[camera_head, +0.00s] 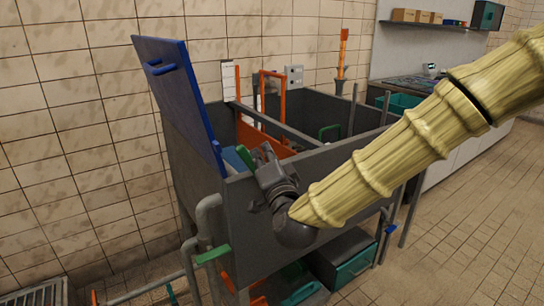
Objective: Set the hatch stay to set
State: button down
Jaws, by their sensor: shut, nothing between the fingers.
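A blue hatch (180,95) with a blue handle stands raised and tilted at the left end of a grey metal tank (345,160). A short green bar (245,157) shows just inside the tank's near rim, close to the hatch's lower edge. I cannot tell whether it is the hatch stay. My yellow, bamboo-like arm comes in from the right. My dark gripper (264,153) is at the near rim, just right of the green bar. It looks shut and empty. Whether it touches the bar or rim is unclear, and my gripper and wrist hide part of the rim.
Orange frames (272,95) and an orange-handled upright tool (342,60) stand at the tank's back. Grey pipes (205,215) and a green lever (213,254) are at the front left. Open tiled floor lies at the right.

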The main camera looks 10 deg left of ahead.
jog(key=shift+s+a+f+n+y+b, duration=0.3)
jog(key=shift+s+a+n+y, duration=0.15)
jog(key=shift+n, duration=0.45)
jog(key=shift+s+a, duration=0.1)
jog(key=shift+s, duration=0.05)
jog(key=shift+w+d+r, duration=0.25)
jog(key=shift+w+r, duration=0.05)
jog(key=shift+r, duration=0.05)
jog(key=s+d+p, duration=0.1)
jog(key=s+d, duration=0.5)
jog(key=shift+s+d, duration=0.35)
jog(key=shift+d, duration=0.05)
